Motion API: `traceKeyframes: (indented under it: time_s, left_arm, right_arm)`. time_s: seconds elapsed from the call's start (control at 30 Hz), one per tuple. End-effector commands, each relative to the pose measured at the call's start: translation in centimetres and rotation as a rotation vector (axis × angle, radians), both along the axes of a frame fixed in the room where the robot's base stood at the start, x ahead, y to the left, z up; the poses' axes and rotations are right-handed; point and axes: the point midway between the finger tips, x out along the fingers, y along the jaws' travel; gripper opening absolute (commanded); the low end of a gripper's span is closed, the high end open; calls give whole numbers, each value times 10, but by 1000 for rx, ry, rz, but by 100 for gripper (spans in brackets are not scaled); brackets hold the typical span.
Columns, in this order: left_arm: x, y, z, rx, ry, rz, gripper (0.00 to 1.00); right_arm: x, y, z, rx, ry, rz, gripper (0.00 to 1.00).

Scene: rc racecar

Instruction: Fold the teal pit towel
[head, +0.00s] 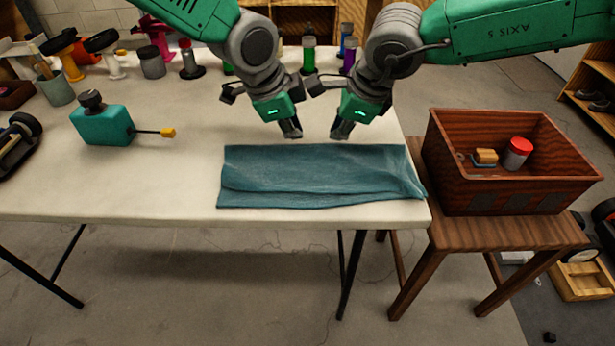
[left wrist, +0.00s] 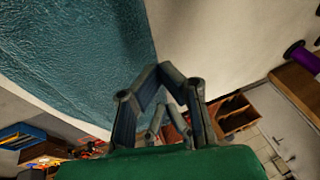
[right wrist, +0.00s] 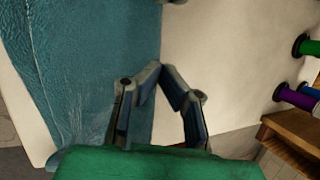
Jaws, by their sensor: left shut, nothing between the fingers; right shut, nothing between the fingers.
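The teal towel (head: 315,177) lies on the white table near its front right corner, as a wide strip with a layered edge along the front. It also shows in the left wrist view (left wrist: 75,50) and the right wrist view (right wrist: 90,60). My left gripper (head: 293,134) is shut and empty just behind the towel's back edge, near its middle. My right gripper (head: 340,135) is shut and empty beside it to the right, also by the back edge. Both appear apart from the cloth, slightly above the table. The towel's underside is hidden.
A wooden crate (head: 450,190) holding a red-lidded jar (head: 518,153) and a sponge-like block (head: 485,157) stands on a stool to the right. A teal bottle (head: 103,124) with a yellow-tipped spout is at the left. Spools and jars line the table's back. The table between bottle and towel is clear.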

Motion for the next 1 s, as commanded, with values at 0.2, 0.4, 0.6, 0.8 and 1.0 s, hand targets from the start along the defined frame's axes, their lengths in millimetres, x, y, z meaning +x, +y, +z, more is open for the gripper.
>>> traceKeyframes:
  time_s: [0.2,0.4,0.6,0.8,1.0]
  left_arm:
    - [0,0,0,0,0,0,0]
    - [0,0,-20,0,1,0,0]
    - [0,0,-37,0,0,0,0]
    - [1,1,-1,-2,-5,2,0]
    - [1,63,-3,-3,3,7,0]
  right_arm:
    - [0,0,1,0,0,1,0]
    - [0,0,-20,0,1,1,0]
    - [0,0,-37,0,0,1,0]
    - [1,0,-1,3,-5,-1,0]
    - [1,-63,-3,3,1,-5,0]
